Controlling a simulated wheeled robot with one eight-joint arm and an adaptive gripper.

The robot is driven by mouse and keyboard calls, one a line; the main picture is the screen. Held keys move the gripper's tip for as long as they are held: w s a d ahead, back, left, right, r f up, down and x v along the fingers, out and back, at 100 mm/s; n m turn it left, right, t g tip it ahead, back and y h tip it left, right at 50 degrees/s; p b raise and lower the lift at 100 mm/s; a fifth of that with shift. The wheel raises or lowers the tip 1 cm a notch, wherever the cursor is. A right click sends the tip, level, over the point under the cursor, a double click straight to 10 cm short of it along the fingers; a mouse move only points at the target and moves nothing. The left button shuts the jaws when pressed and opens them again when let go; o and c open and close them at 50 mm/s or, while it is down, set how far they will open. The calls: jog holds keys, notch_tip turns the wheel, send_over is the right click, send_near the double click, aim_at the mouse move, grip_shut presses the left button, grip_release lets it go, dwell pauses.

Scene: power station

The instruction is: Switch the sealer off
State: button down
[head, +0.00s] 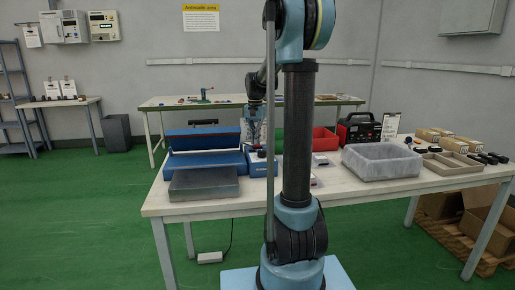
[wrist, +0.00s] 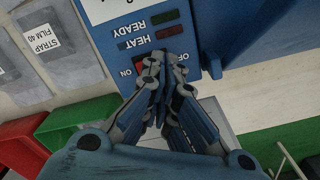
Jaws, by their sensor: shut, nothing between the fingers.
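The blue sealer (head: 205,150) stands at the left of the near table, its lid raised. Its control panel (wrist: 195,60) fills the upper middle of the wrist view, upside down, with READY, HEAT, ON and OFF labels. A dark green lamp (wrist: 165,17) is beside READY and a dark red lamp (wrist: 169,31) beside HEAT. A red piece of the power switch (wrist: 139,65) shows by the ON label; my fingers hide the rest. My gripper (wrist: 160,62) is shut and empty, fingertips over the switch; contact cannot be told. In the head view my gripper (head: 253,146) is above the panel.
A metal plate (head: 203,182) lies in front of the sealer. Red (head: 324,140) and green bins (wrist: 75,121) stand right of it. A grey tub (head: 382,161), a black-and-red device (head: 358,130) and cardboard trays (head: 450,163) occupy the table's right.

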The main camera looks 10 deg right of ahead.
jog(key=shift+r, duration=2.95)
jog(key=shift+s, duration=0.1)
